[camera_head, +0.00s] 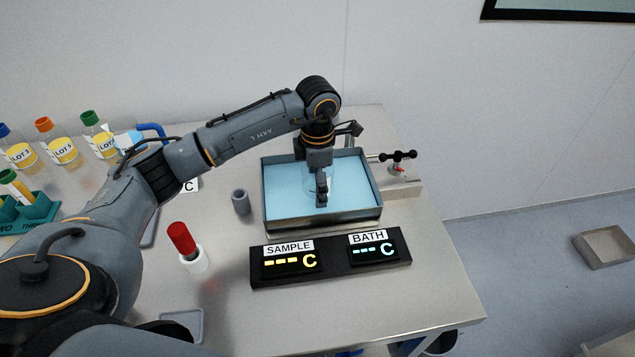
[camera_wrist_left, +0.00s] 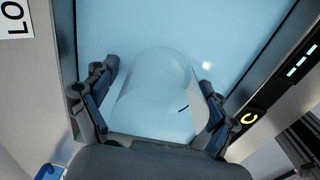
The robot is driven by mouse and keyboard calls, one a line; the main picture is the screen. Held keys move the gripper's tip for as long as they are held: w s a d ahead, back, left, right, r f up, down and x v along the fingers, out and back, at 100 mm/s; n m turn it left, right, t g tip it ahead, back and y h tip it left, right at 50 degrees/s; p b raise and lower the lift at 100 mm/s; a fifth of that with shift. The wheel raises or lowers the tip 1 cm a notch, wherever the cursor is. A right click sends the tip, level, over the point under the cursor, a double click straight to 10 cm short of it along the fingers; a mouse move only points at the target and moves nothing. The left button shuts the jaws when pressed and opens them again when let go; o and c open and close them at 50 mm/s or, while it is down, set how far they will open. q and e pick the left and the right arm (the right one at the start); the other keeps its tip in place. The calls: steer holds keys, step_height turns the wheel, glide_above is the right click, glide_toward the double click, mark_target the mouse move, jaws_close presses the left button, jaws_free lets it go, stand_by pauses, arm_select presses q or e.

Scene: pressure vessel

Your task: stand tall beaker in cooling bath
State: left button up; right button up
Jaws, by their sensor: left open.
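The cooling bath (camera_head: 281,225) is a grey rectangular tray of light-blue liquid on the metal table; its liquid also fills the upper part of the left wrist view (camera_wrist_left: 215,30). The tall beaker (camera_wrist_left: 160,95) is clear glass and stands in the bath between my left fingers. In the head view it is faint and partly hidden by the gripper. My left gripper (camera_head: 321,198) reaches down over the bath. In the left wrist view its fingers (camera_wrist_left: 155,100) are apart on either side of the beaker. My right gripper is not in view.
A black display panel (camera_head: 333,274) labelled SAMPLE and BATH stands in front of the bath. A small grey cylinder (camera_head: 241,202) and a red-topped item in a white holder (camera_head: 193,262) are left of it. Lot bottles (camera_head: 60,150) stand at far left. The table's right front is clear.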

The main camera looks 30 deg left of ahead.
arm_select(q)
step_height(320, 180, up, 12)
steer(key=b, duration=0.2)
steer(key=shift+b, duration=0.4)
stand_by(0.5)
stand_by(0.5)
